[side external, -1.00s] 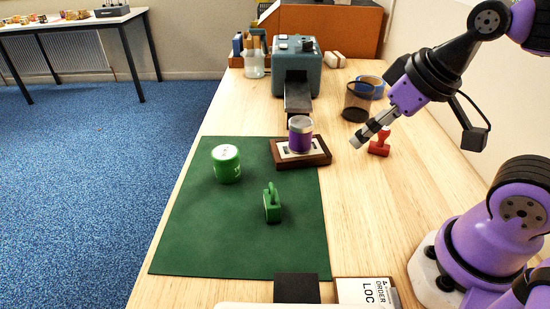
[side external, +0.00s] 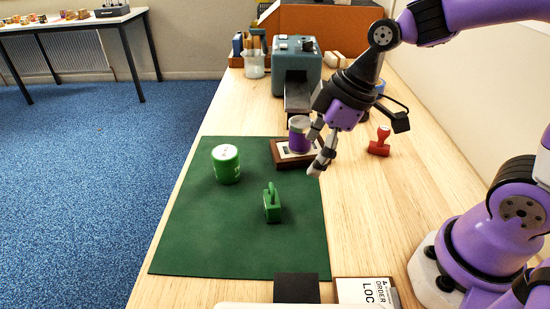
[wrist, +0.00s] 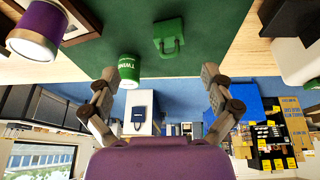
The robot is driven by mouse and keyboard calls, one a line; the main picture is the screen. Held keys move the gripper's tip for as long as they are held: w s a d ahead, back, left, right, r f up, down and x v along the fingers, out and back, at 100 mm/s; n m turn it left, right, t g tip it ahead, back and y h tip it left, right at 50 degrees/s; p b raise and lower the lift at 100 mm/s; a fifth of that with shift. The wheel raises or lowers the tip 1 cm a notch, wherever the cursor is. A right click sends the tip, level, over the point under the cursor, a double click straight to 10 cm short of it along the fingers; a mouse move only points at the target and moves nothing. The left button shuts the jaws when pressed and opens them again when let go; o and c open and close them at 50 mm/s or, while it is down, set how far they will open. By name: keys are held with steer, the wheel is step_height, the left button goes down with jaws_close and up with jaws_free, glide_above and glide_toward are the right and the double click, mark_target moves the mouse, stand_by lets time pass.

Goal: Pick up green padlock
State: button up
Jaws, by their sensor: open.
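The green padlock (side external: 272,206) stands upright on the green mat (side external: 215,245), its shackle up, in the side external view. It also shows at the top centre of the wrist view (wrist: 168,32). My gripper (side external: 317,152) is open and empty, above and to the right of the padlock and apart from it. In the wrist view its two fingers (wrist: 158,88) are spread wide below the padlock in the picture.
A green tin (side external: 226,165) stands on the mat left of the padlock. A purple tin (side external: 299,140) stands on a wooden-framed tray (side external: 318,160) close to my gripper. A red stamp (side external: 379,143) stands to the right. The mat's front part is clear.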

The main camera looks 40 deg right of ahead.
mark_target(272, 202)
steer(key=a+f+n, duration=0.1)
steer(key=f, duration=0.1)
steer(key=w+a+f, duration=0.1)
steer(key=f, duration=0.1)
steer(key=w+a+f+n+g, duration=0.1)
steer(key=f, duration=0.1)
steer(key=shift+w+a+f+n+y, duration=0.25)
steer(key=shift+a+f+n+y, duration=0.05)
steer(key=shift+f+y, duration=0.1)
steer(key=x, duration=0.5)
steer(key=shift+w+a+f, duration=0.2)
steer(key=shift+w+f, duration=0.05)
steer(key=shift+w, duration=0.15)
steer(key=c, duration=1.5)
